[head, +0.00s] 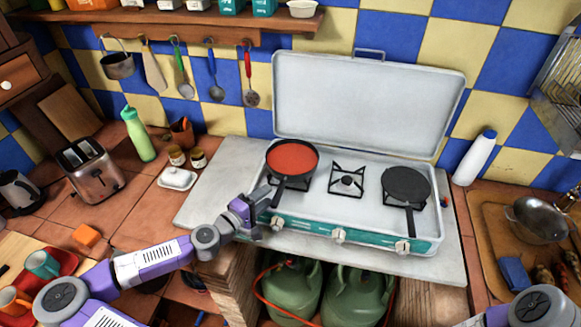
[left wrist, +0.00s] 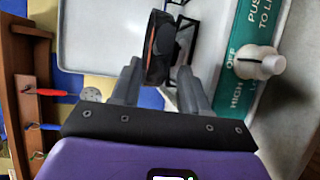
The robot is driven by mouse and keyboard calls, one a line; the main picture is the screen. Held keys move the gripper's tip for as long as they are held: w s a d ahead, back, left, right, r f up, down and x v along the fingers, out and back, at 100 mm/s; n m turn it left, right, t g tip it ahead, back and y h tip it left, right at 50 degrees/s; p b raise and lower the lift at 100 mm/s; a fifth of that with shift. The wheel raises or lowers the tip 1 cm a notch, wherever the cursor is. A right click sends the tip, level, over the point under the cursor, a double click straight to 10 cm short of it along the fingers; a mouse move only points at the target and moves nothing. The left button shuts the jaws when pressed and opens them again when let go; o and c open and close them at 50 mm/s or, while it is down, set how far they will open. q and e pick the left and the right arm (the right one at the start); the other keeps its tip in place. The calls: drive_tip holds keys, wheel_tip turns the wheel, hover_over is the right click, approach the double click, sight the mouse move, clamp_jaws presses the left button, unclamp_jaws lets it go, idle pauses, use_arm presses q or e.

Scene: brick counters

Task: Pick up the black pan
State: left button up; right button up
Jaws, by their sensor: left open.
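A black pan (head: 405,184), dark inside too, rests on the right burner of the camping stove with its handle toward the front. A second pan with a red inside (head: 293,157) and a black rim and handle sits on the left burner. My left gripper (head: 262,203) is at the stove's front left, close to the red-inside pan's handle and far from the black pan. In the left wrist view, the open fingers (left wrist: 159,80) have the dark red-inside pan (left wrist: 158,47) showing between and beyond them. I cannot tell whether they touch it. My right gripper is out of view.
The stove (head: 340,235) has knobs along its teal front, and one knob (left wrist: 268,62) is beside the gripper. Its lid (head: 368,105) stands open behind. A white bottle (head: 475,157) is right of it; a butter dish (head: 177,179) and toaster (head: 91,168) are left.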

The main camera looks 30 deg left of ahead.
use_arm(q)
drive_tip(key=x, duration=0.4)
drive_tip(key=shift+w+d+r, duration=0.2)
drive_tip(key=shift+d+r, duration=0.05)
drive_tip(key=shift+w+f+b, duration=0.1)
drive_tip(key=shift+w+b, duration=0.2)
drive_tip(key=shift+w, duration=0.2)
drive_tip(key=shift+d, duration=0.1)
clamp_jaws()
idle(0.6)
